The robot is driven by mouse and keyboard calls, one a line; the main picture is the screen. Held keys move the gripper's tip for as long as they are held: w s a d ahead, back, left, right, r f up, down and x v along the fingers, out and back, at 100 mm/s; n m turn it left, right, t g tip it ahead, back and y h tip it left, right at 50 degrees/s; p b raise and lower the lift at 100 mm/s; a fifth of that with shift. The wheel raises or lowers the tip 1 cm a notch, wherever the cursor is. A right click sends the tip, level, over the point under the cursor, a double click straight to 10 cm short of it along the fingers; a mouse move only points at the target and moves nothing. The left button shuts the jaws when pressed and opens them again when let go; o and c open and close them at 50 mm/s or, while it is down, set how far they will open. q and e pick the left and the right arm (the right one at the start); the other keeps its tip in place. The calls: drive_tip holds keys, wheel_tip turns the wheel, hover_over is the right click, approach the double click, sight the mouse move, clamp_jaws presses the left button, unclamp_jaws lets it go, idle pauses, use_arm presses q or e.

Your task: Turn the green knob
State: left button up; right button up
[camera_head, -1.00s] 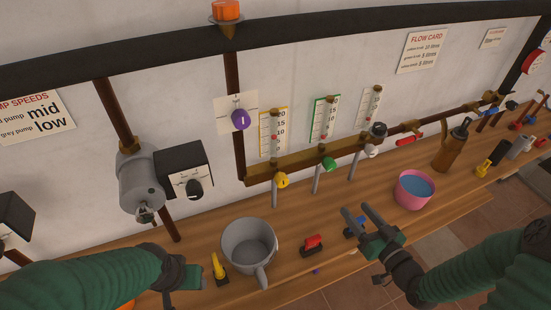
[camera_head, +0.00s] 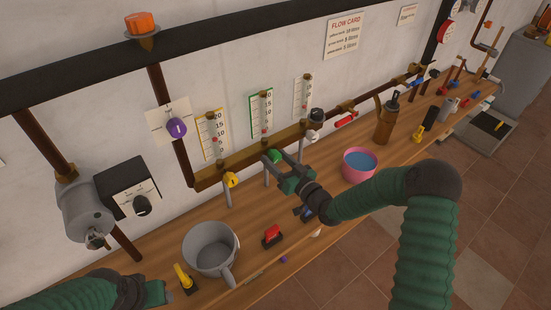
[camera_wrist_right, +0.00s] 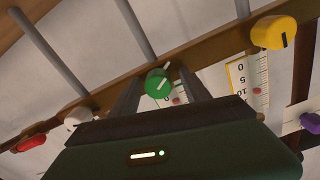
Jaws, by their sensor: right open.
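The green knob (camera_head: 273,156) sits on the brown pipe below the green-edged gauge. My right gripper (camera_head: 277,164) is open with its fingertips at the knob. In the right wrist view the green knob (camera_wrist_right: 158,84) shows its white mark and lies between the fingers (camera_wrist_right: 158,92). I cannot tell whether the fingers touch it. My left gripper (camera_head: 155,293) is low at the left, near the yellow-handled tool; its fingers are not clear.
A yellow knob (camera_head: 230,180) is left of the green one on the same pipe, and a white knob (camera_head: 312,135) is right. A grey mug (camera_head: 211,248), a red-handled block (camera_head: 272,236) and a pink bowl of blue liquid (camera_head: 360,165) stand on the wooden bench.

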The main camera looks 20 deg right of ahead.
drive_tip(key=shift+d+f, duration=0.15)
drive_tip(key=shift+d, duration=0.45)
drive_tip(key=shift+c, duration=0.4)
drive_tip(key=shift+a+r, duration=0.2)
drive_tip(key=shift+a, duration=0.4)
drive_tip(key=c, duration=0.7)
drive_tip(key=shift+a, duration=0.1)
drive_tip(key=shift+c, duration=1.2)
clamp_jaws()
drive_tip(key=shift+d+f, duration=0.1)
drive_tip(key=shift+d, duration=0.2)
use_arm(q)
drive_tip(key=shift+d, duration=0.4)
